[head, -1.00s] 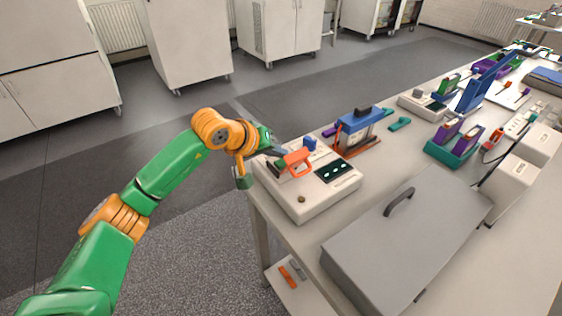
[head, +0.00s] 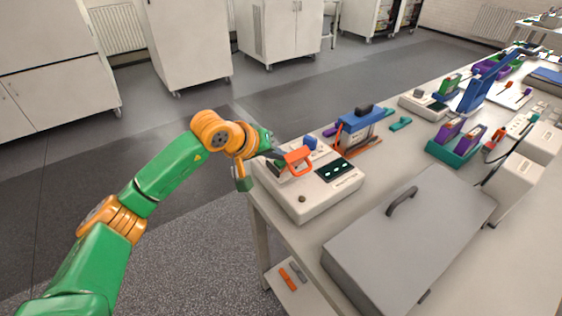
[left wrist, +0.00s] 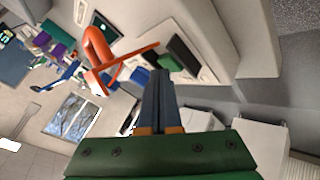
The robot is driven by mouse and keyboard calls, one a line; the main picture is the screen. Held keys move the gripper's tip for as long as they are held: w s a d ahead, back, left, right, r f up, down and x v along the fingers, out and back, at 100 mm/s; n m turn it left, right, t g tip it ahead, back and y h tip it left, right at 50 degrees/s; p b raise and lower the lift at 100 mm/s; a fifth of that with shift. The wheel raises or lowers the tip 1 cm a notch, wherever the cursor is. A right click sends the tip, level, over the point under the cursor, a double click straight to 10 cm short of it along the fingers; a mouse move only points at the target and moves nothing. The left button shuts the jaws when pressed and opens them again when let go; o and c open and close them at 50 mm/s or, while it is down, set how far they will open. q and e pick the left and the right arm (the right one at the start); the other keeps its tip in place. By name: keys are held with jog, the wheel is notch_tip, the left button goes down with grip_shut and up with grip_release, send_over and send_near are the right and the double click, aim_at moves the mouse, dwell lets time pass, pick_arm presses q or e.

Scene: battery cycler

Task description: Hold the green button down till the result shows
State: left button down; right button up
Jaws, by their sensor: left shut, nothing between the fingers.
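The cream battery cycler (head: 305,198) stands at the near left end of the bench. Its dark display (head: 337,169) shows small pale-green marks, too small to read. An orange lever handle (head: 298,160) stands up on the cycler; it also shows in the left wrist view (left wrist: 98,42). My left gripper (head: 277,152) is at the cycler's far left side, behind the handle. In the left wrist view its shut, empty fingers (left wrist: 159,76) point at the green button (left wrist: 170,63). The fingertips overlap the button's near edge; I cannot tell whether they press it. My right gripper is out of view.
A grey lidded case (head: 400,240) lies on the bench right of the cycler. A blue-topped unit (head: 360,125) stands behind it. A green rack (head: 452,152) with purple items is farther right. Floor left of the bench is clear.

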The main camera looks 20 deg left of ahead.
aim_at(278, 164)
pick_arm(q)
jog(key=shift+f+b, duration=0.3)
jog(key=shift+f, duration=0.05)
jog(key=shift+r, duration=0.1)
dwell(4.2)
jog(key=shift+r+p, duration=0.5)
jog(key=shift+r, duration=0.25)
jog(key=shift+r, duration=0.15)
notch_tip(278, 164, up, 5)
jog(key=p, duration=0.3)
jog(key=shift+p, duration=0.3)
